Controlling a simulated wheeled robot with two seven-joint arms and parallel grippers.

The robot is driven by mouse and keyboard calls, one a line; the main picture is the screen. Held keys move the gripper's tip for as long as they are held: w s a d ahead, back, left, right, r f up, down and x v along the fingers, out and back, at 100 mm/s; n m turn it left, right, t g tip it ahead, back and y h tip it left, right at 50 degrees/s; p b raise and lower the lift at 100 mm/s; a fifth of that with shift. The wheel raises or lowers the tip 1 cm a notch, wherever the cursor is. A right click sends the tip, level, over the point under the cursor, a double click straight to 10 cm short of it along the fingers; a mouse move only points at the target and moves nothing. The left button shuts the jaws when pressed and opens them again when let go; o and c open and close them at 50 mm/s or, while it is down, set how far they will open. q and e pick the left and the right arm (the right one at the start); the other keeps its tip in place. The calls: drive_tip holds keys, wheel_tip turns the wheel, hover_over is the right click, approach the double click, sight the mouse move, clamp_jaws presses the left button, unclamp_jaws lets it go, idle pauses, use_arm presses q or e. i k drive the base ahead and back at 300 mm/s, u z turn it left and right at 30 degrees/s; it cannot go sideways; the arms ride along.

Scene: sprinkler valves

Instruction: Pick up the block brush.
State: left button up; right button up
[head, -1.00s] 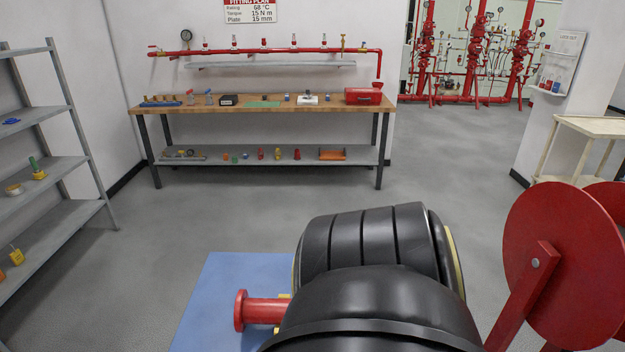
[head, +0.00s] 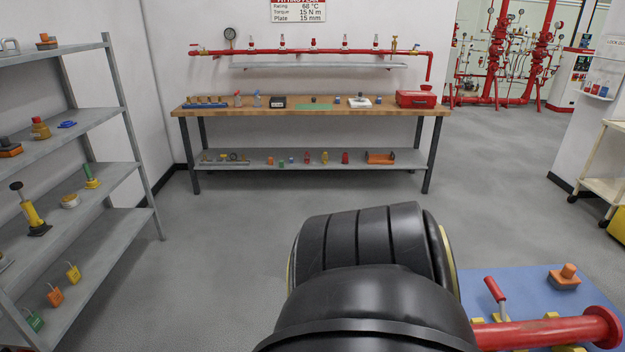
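I cannot tell for sure which thing is the block brush. A similar orange and dark block (head: 46,41) sits on the top level of the grey shelf rack at the left. A low dark block with a brownish top (head: 9,147) is on the level below. Neither of my grippers is in view; my black arm links fill the lower middle and hide what lies behind them.
The grey shelf rack (head: 137,170) stands at the left with padlocks, a yellow tool and other small parts. A wooden workbench (head: 230,109) stands at the back wall. A red pipe (head: 540,332) lies at the lower right. The floor between rack and bench is clear.

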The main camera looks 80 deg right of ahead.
sight(564, 279)
drive_tip(key=i, duration=1.5)
drive_tip(key=z, duration=3.1)
drive_tip(key=i, duration=3.6)
drive_tip(key=z, duration=2.6)
drive_tip(key=i, duration=2.3)
